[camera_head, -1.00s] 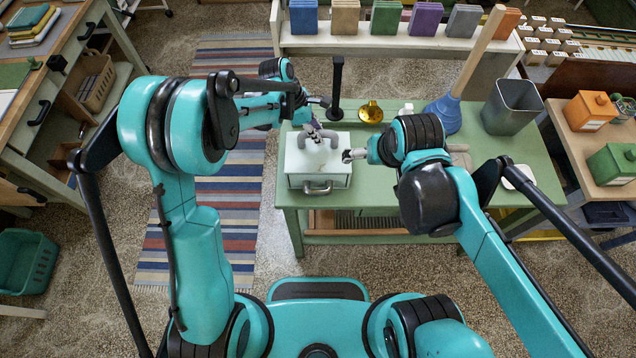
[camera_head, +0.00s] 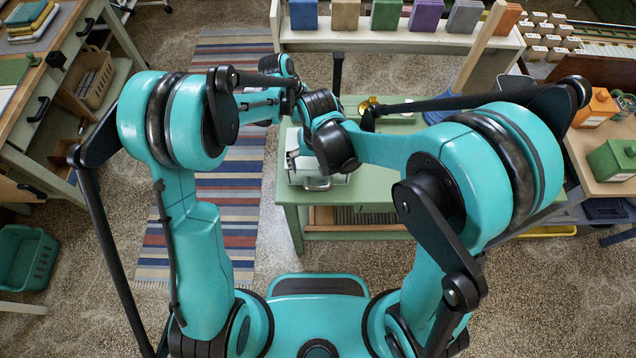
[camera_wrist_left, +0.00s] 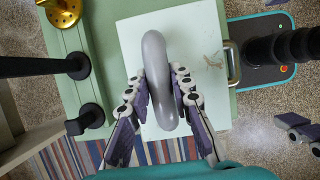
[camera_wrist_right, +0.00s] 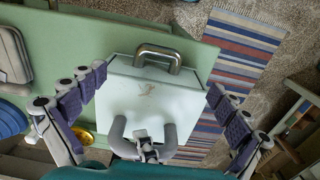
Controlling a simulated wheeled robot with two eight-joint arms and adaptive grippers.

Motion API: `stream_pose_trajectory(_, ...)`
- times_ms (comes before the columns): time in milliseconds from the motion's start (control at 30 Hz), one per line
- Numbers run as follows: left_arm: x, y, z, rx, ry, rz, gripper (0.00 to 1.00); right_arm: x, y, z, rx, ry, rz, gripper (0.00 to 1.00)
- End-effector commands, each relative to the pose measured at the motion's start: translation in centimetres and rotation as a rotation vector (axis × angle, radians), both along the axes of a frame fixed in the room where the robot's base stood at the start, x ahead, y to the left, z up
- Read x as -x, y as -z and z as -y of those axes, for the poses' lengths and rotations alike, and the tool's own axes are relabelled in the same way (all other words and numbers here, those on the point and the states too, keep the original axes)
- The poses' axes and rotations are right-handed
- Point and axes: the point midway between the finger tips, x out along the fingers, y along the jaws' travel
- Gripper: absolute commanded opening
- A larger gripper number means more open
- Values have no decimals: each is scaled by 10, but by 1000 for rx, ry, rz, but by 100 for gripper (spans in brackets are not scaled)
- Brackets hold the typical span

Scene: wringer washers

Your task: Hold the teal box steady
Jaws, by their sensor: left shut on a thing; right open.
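The box (camera_head: 298,170) looks very pale, almost white, and stands on the green table. It has a thick grey handle (camera_wrist_left: 155,50) on top and a metal pull (camera_wrist_right: 158,52) on one side. My left gripper (camera_wrist_left: 160,74) is shut on the grey handle, one finger on each side. My right gripper (camera_wrist_right: 158,80) is open, its purple-padded fingers spread toward two opposite sides of the box; I cannot tell whether they touch it.
The green table (camera_head: 400,190) carries the box and a black post (camera_head: 336,75). A brass dome (camera_wrist_left: 62,10) sits near the box. A shelf with coloured blocks (camera_head: 385,15) is behind. A striped rug (camera_head: 225,225) lies to the left.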

Motion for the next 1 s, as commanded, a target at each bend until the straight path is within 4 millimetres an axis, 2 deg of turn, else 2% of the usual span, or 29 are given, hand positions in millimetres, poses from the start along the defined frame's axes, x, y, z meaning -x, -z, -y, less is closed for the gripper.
stream_pose_trajectory(200, 0, 0, 0, 0, 0, 0, 0, -1, 47, 0, -1, 0, 1, 100)
stream_pose_trajectory(400, 0, 0, 0, 0, 0, 0, 0, -1, 80, 0, -1, 0, 1, 100)
stream_pose_trajectory(600, 0, 0, 0, -1, 0, 0, 0, 0, 95, 0, -1, 0, 1, 100)
stream_pose_trajectory(900, 0, 0, 0, -1, 0, 0, 0, 0, 96, 0, -1, 0, 1, 100)
stream_pose_trajectory(1000, 0, 0, 0, -1, 0, 0, 0, 0, 96, 0, -1, 0, 1, 74)
